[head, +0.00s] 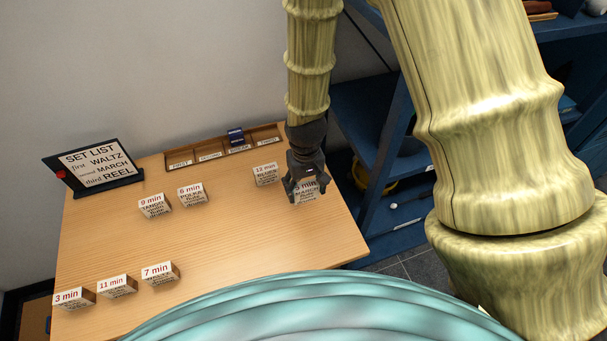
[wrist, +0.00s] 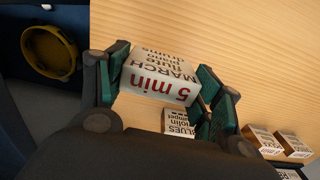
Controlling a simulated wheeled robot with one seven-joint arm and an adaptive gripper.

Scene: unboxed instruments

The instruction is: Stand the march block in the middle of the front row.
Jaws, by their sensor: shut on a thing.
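The march block (head: 306,197), a pale block marked 5 min, is at the right side of the wooden table (head: 225,245). My gripper (head: 307,188) is shut on it from above, one finger on each side. In the wrist view the march block (wrist: 158,76) sits between the green-padded fingers, its MARCH and 5 min lettering showing. I cannot tell whether it is touching the table. A blues block marked 12 min (head: 266,174) stands close to the left; it also shows in the wrist view (wrist: 180,122).
Blocks marked 9 min (head: 154,206) and 6 min (head: 192,195) stand mid-table. Blocks marked 3 min (head: 73,299), 11 min (head: 117,287) and 7 min (head: 160,273) stand front left. A labelled wooden rack (head: 210,149) and set list sign (head: 93,167) are at the back. The middle is clear.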

